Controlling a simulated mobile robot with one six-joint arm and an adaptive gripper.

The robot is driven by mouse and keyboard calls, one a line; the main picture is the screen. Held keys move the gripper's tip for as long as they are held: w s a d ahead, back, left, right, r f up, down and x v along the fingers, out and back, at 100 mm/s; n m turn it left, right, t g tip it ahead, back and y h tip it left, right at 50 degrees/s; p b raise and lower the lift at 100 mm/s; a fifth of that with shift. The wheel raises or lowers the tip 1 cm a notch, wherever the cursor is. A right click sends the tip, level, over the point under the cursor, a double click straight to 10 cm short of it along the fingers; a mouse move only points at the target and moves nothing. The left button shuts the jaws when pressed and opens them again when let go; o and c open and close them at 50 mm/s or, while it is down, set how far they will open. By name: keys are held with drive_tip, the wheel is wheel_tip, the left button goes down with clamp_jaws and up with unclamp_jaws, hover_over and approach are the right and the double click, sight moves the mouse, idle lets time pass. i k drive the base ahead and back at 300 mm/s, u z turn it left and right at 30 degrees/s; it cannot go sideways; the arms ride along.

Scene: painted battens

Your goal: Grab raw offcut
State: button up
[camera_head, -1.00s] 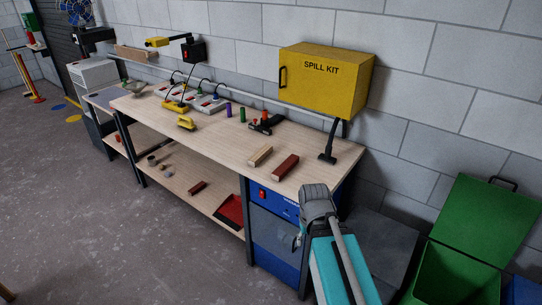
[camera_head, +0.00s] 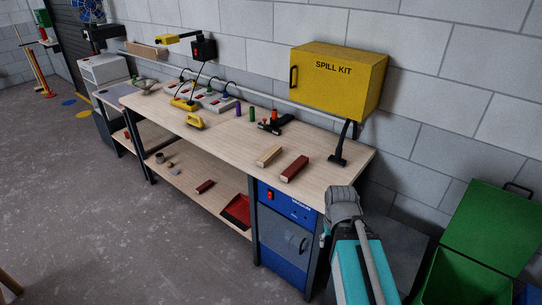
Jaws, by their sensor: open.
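The raw offcut (camera_head: 270,155) is a short, bare pale wood block lying on the workbench top (camera_head: 225,148), near its right end. A dark red painted block (camera_head: 295,168) lies just right of it, roughly parallel, with a small gap between them. My arm shows at the lower right, with a teal link and a grey joint in front of the bench's right end. My gripper cannot be made out; it is hidden behind or beyond the arm. Nothing touches the offcut.
A black stand (camera_head: 340,155) stands at the bench's right end, below the yellow spill kit box (camera_head: 338,82). A dark tool (camera_head: 274,126) and coloured cylinders stand farther back. A blue cabinet (camera_head: 285,240) sits under the bench. A green bin (camera_head: 465,275) stands at right.

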sight(263, 161)
drive_tip(key=z, duration=0.05)
drive_tip(key=i, duration=0.95)
drive_tip(key=u, duration=0.05)
